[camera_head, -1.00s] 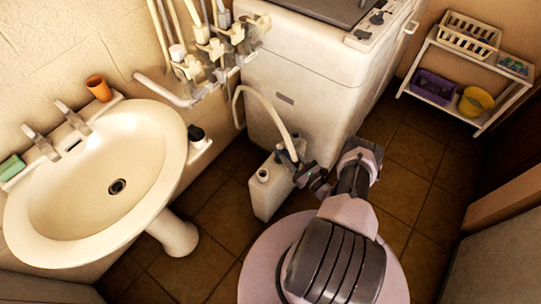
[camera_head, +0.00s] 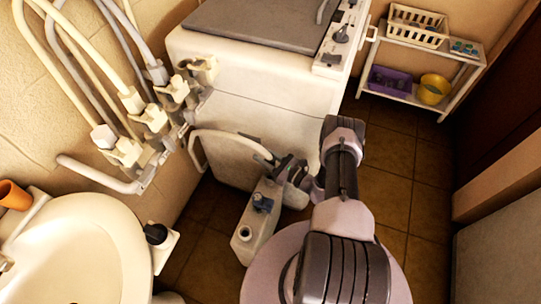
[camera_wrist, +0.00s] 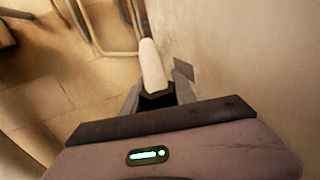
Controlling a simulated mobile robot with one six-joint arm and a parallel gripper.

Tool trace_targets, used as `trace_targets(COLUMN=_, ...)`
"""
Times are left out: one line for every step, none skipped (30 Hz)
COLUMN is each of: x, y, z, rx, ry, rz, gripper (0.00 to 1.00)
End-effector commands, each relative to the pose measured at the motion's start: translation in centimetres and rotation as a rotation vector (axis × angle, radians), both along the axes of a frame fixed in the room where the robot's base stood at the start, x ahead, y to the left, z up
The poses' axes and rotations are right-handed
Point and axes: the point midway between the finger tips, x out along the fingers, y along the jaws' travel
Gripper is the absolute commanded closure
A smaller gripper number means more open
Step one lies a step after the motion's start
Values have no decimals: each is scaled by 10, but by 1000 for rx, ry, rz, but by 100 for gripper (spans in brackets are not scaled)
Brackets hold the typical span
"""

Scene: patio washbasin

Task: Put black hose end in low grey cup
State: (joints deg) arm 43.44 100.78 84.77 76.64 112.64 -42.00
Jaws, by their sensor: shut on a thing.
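The white hose (camera_head: 228,138) arches from the wall pipes to its black hose end (camera_head: 266,156), beside my gripper (camera_head: 284,168). My gripper is shut on the hose end; the wrist view shows the pale hose (camera_wrist: 152,65) rising from between the fingers (camera_wrist: 157,92). A low dark grey-blue cup (camera_head: 262,203) sits on top of the cream container (camera_head: 250,221) on the floor. My gripper is behind this cup and apart from it. The tip of the hose end is mostly hidden by the fingers.
The washing machine (camera_head: 255,85) stands close behind my gripper. A white shelf (camera_head: 425,98) stands at upper right. Floor at right is clear.

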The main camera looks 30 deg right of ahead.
Motion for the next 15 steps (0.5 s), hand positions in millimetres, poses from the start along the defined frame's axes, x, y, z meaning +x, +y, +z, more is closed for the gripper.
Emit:
trace_targets(x=0, y=0, z=-10, rx=0, ry=0, rz=0, gripper=100)
trace_targets(x=0, y=0, z=-14, rx=0, ry=0, rz=-1, gripper=100)
trace_targets(x=0, y=0, z=-20, rx=0, ry=0, rz=-1, gripper=100)
trace_targets(x=0, y=0, z=-24, rx=0, ry=0, rz=-1, gripper=100)
trace_targets(x=0, y=0, z=-29, rx=0, ry=0, rz=-1, gripper=100)
trace_targets(x=0, y=0, z=-34, rx=0, ry=0, rz=-1, gripper=100)
trace_targets(x=0, y=0, z=-39, rx=0, ry=0, rz=-1, gripper=100)
trace_targets(x=0, y=0, z=-42, rx=0, ry=0, rz=-1, gripper=100)
trace_targets(x=0, y=0, z=-46, rx=1, ry=0, rz=-1, gripper=100)
trace_targets(x=0, y=0, z=-48, rx=1, ry=0, rz=-1, gripper=100)
trace_targets(x=0, y=0, z=-49, rx=1, ry=0, rz=-1, gripper=100)
trace_targets(x=0, y=0, z=-50, rx=1, ry=0, rz=-1, gripper=100)
trace_targets(x=0, y=0, z=-50, rx=1, ry=0, rz=-1, gripper=100)
trace_targets(x=0, y=0, z=-49, rx=1, ry=0, rz=-1, gripper=100)
trace_targets(x=0, y=0, z=-48, rx=1, ry=0, rz=-1, gripper=100)
